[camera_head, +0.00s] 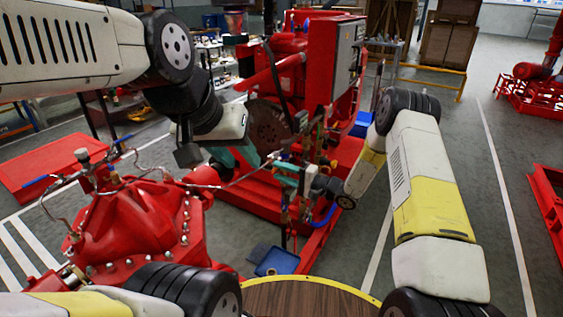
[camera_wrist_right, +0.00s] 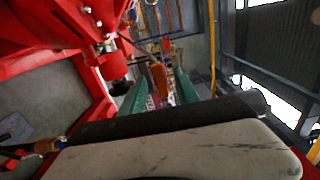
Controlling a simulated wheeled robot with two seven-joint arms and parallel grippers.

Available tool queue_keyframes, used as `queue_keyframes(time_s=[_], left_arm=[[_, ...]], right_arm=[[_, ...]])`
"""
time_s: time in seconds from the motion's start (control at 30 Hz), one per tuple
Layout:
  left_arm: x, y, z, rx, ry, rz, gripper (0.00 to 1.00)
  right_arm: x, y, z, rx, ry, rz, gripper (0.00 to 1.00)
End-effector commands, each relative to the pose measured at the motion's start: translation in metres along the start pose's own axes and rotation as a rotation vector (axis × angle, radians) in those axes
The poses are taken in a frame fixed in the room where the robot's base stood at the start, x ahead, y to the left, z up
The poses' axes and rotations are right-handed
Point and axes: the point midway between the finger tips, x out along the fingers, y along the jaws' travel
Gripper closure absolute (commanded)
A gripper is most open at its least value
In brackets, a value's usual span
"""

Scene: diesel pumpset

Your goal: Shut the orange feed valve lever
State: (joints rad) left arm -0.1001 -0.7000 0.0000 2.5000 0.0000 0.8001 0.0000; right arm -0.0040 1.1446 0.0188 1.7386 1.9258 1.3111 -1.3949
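In the right wrist view an orange piece (camera_wrist_right: 160,79), which looks like the feed valve lever, shows between the two green fingers of my right gripper (camera_wrist_right: 162,92). The fingers stand apart on either side of it; I cannot tell whether they touch it. In the head view my right gripper (camera_head: 286,172) reaches in from the right to the piping in front of the red engine, and the lever is too small to pick out surely. My left gripper (camera_head: 240,158) is beside the engine's dark round wheel, its teal fingers partly hidden; I cannot tell its opening.
The red pump casing (camera_head: 140,222) with thin metal tubes and blue-handled valves fills the lower left. The red engine (camera_head: 296,72) and a grey control box (camera_head: 345,60) stand behind the grippers. A blue tray (camera_head: 278,262) lies on the floor below. Open floor is at the right.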

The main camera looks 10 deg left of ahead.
Motion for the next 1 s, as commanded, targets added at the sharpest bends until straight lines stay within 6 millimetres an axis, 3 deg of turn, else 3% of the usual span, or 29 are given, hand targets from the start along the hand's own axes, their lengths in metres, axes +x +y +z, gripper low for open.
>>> queue_keyframes(time_s=[0.2,0.5,0.53,0.7,1.0], left_arm=[[0.0,0.0,0.0,0.0,0.0,0.0,0.64],[0.0,0.0,0.0,0.0,0.0,0.0,0.64],[0.0,0.0,0.0,0.0,0.0,0.0,0.64],[0.0,0.0,0.0,0.0,0.0,0.0,0.64],[0.0,0.0,0.0,0.0,0.0,0.0,0.64]], right_arm=[[0.024,0.0,0.0,0.001,-0.001,0.0,0.63],[0.027,0.0,0.0,0.001,0.0,0.001,0.63],[0.027,0.0,0.0,0.001,0.0,0.001,0.65],[0.027,0.0,0.0,0.001,0.0,0.001,0.98],[0.027,0.0,0.0,0.001,0.0,0.001,1.0]])
